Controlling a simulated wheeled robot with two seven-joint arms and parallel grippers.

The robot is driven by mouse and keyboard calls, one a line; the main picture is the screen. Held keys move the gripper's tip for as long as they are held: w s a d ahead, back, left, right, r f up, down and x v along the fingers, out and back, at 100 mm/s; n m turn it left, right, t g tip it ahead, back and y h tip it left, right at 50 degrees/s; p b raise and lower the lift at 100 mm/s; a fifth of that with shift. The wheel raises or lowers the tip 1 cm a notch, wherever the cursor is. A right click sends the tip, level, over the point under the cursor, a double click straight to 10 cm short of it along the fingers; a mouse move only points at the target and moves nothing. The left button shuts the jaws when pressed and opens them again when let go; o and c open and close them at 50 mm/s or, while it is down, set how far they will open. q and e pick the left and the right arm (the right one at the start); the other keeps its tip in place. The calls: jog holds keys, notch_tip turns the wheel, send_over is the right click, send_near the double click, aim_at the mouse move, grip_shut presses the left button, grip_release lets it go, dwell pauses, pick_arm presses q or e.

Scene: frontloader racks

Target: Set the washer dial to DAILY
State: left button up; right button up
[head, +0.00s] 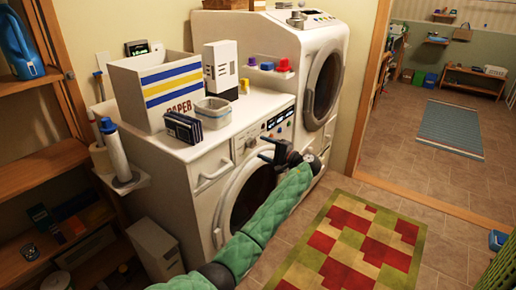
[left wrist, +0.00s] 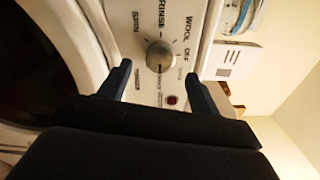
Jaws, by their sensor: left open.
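The washer (head: 215,195) is the white front-loader at the middle left, with its control panel angled along the top front edge. Its silver round dial (left wrist: 160,57) shows close up in the left wrist view. SPIN, RINSE, WOOL and OFF are readable around the dial; the labels on the gripper side are too small or blurred to read surely. I cannot tell which label the dial points to. My left gripper (head: 270,147) is in front of the panel. In the wrist view its two fingers (left wrist: 158,80) are apart, pointing toward the dial's two sides, with nothing gripped.
A PAPER box (head: 165,110), a small bin (head: 212,112) and a white carton (head: 220,68) stand on the washer top. A second front-loader (head: 290,40) stands behind on the right. A patterned rug (head: 350,245) lies on the open floor at right.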

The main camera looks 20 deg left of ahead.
pick_arm(q)
jog(key=v, duration=0.3)
pick_arm(e)
notch_tip(320, 180, down, 2)
jog(key=shift+w+a+f, duration=0.1)
jog(key=shift+w+f, duration=0.05)
jog(key=shift+f, duration=0.1)
jog(key=shift+w+r, duration=0.1)
